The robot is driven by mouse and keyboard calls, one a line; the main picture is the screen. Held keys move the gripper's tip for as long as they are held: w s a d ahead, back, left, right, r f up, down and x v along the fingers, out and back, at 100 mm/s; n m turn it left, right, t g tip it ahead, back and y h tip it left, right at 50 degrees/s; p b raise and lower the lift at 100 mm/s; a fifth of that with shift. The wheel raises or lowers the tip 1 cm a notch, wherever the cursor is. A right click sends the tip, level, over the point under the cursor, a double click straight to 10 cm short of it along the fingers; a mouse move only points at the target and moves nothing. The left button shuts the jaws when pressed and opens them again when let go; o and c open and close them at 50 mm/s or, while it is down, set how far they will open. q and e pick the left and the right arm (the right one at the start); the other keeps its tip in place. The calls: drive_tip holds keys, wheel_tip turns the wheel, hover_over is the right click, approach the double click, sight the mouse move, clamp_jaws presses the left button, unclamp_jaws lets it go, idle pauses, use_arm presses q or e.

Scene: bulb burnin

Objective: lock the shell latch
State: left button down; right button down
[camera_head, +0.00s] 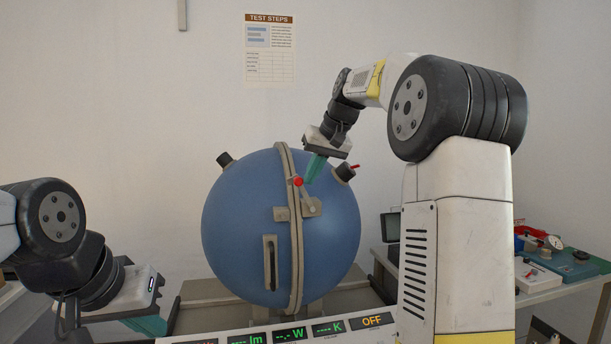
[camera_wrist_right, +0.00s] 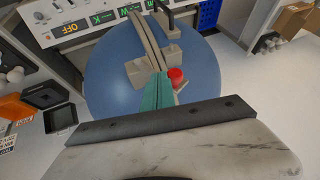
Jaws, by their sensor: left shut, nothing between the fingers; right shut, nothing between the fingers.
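A large blue sphere (camera_head: 235,225) with an upright tan band (camera_head: 294,250) stands at centre. The shell latch (camera_head: 311,207) sits on the band's right side, and its lever runs up-left to a red knob (camera_head: 298,181). A tan block (camera_head: 282,214) sits on the left side of the band. My right gripper (camera_head: 310,179), with green fingers, is shut and empty just right of the knob. In the right wrist view its fingertips (camera_wrist_right: 157,78) are close beside the red knob (camera_wrist_right: 176,75); contact is unclear. My left gripper (camera_head: 155,326) is shut and empty at lower left, away from the sphere.
A display panel (camera_head: 290,335) stands in front.

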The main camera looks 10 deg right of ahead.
drive_tip(key=a+f+n+h, duration=0.3)
drive_tip(key=a+f+h, duration=0.4)
drive_tip(key=a+h, duration=0.2)
drive_tip(key=shift+s+f+t+h, duration=0.2)
drive_tip(key=shift+f+t+h, duration=0.15)
drive_tip(key=shift+h, duration=0.35)
drive_tip(key=shift+f, duration=0.2)
use_arm(q)
drive_tip(key=shift+a, duration=0.5)
use_arm(e)
drive_tip(key=s+a+r, duration=0.4)
drive_tip(key=s+r, duration=0.1)
drive_tip(key=r, duration=0.5)
drive_tip(key=shift+s+r, duration=0.2)
